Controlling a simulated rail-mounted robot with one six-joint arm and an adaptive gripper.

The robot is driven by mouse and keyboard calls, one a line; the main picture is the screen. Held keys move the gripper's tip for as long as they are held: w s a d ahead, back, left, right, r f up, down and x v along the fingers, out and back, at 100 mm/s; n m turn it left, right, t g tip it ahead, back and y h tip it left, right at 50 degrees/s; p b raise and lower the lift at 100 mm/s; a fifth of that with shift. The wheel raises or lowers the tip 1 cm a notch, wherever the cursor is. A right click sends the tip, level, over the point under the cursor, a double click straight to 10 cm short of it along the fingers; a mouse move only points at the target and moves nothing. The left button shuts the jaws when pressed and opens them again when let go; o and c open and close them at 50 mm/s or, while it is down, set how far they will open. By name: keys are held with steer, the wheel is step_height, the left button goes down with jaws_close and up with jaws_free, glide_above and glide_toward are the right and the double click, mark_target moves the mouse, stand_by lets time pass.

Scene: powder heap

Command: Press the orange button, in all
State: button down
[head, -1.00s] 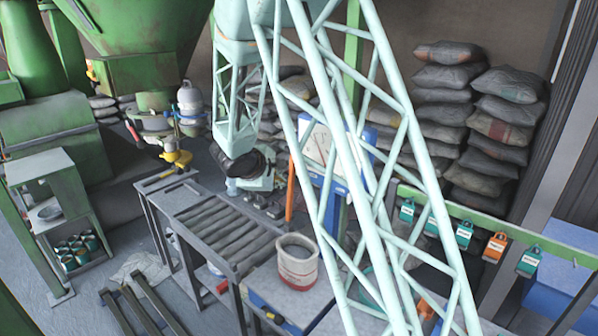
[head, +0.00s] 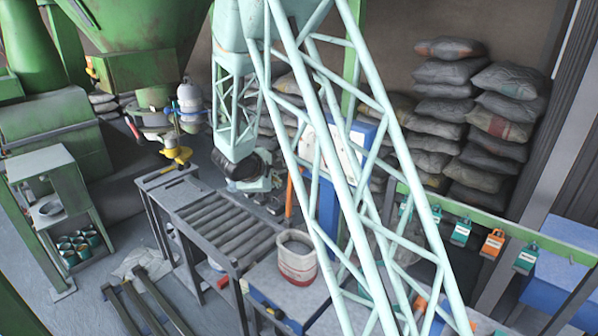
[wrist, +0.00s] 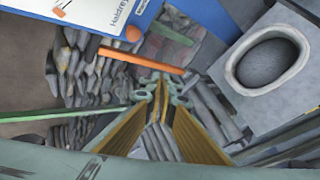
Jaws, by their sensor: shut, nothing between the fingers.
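A rounded orange piece (wrist: 133,33), which looks like the orange button, shows in the wrist view at the lower edge of a white and blue panel (wrist: 100,14). In the head view the blue-framed panel (head: 327,200) is partly behind my lattice arm, and I cannot make out the button there. My gripper (wrist: 161,84) is shut and empty in the wrist view, its tips below and right of the orange piece in the picture and apart from it. In the head view my gripper end (head: 262,190) is low, left of the panel.
An orange bar (wrist: 141,60) lies across the wrist view between the button and my fingertips. A white-and-red bucket (head: 297,257) stands on a bench beside a roller conveyor (head: 225,228). Stacked sacks (head: 495,120) line the back wall. Coloured tags hang from a green rail (head: 460,207).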

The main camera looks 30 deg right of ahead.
steer(key=w+d+p, duration=0.1)
steer(key=w+d, duration=0.1)
steer(key=d, duration=0.6)
steer(key=shift+w, duration=0.35)
stand_by(0.4)
steer(key=shift+w+d+b, duration=0.15)
steer(key=shift+d+b, duration=0.2)
steer(key=shift+b, duration=0.3)
stand_by(1.0)
steer(key=shift+w+d+b, duration=0.3)
steer(key=shift+d+b, duration=0.2)
steer(key=shift+d, duration=0.4)
stand_by(2.2)
steer(key=shift+a, duration=0.15)
stand_by(0.4)
steer(key=shift+s+a+b, duration=0.2)
steer(key=shift+a+b, duration=0.2)
steer(key=shift+a, duration=0.15)
steer(key=shift+s+a+b, duration=0.2)
steer(key=shift+a+b, duration=0.15)
steer(key=shift+a, duration=0.15)
steer(key=shift+a, duration=0.15)
